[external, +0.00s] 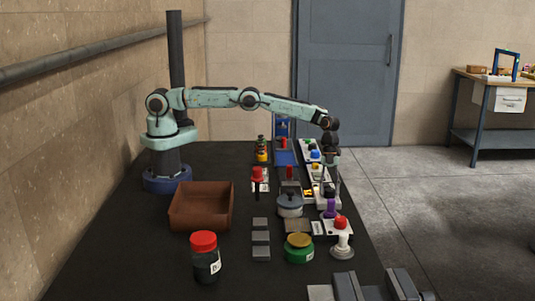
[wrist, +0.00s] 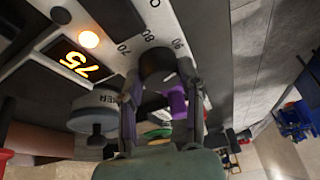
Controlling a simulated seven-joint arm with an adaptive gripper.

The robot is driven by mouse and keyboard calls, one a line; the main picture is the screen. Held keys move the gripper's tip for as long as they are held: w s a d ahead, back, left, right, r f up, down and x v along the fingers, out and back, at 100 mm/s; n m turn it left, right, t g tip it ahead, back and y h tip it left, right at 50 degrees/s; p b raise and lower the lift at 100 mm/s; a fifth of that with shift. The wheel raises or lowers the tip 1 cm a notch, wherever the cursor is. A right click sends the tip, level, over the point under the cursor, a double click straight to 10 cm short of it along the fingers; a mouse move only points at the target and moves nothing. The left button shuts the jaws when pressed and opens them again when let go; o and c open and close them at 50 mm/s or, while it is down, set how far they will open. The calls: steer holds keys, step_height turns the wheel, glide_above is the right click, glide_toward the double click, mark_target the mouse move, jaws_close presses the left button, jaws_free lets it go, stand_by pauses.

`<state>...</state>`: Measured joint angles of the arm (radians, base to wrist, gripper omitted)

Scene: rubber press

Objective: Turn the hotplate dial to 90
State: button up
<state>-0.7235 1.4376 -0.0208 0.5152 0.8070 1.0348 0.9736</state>
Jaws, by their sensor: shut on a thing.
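The hotplate's long white panel (external: 307,172) runs along the right side of the black table. In the wrist view the panel (wrist: 185,22) carries printed marks 70, 80 and 90 beside a black dial (wrist: 157,62). A dark display (wrist: 75,62) on it reads 75 in orange digits, with a lit orange lamp (wrist: 88,39) next to it. My gripper (external: 331,190) points down at the near end of the panel. In the wrist view my gripper (wrist: 160,90) has its two fingers on either side of the dial, shut on it. The dial's pointer is hidden.
A purple object (external: 330,208) and a red-topped white piece (external: 340,224) stand close in front of my gripper. A grey lidded pot (external: 290,206) is just left. A brown bin (external: 201,206), a red-capped jar (external: 205,262) and a green jar (external: 299,252) stand farther away.

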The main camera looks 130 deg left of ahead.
steer(key=shift+s, duration=0.1)
stand_by(0.3)
steer(key=o, duration=1.2)
steer(key=shift+c, duration=0.2)
steer(key=v, duration=1.2)
steer(key=shift+w+d, duration=0.1)
steer(key=shift+w, duration=0.15)
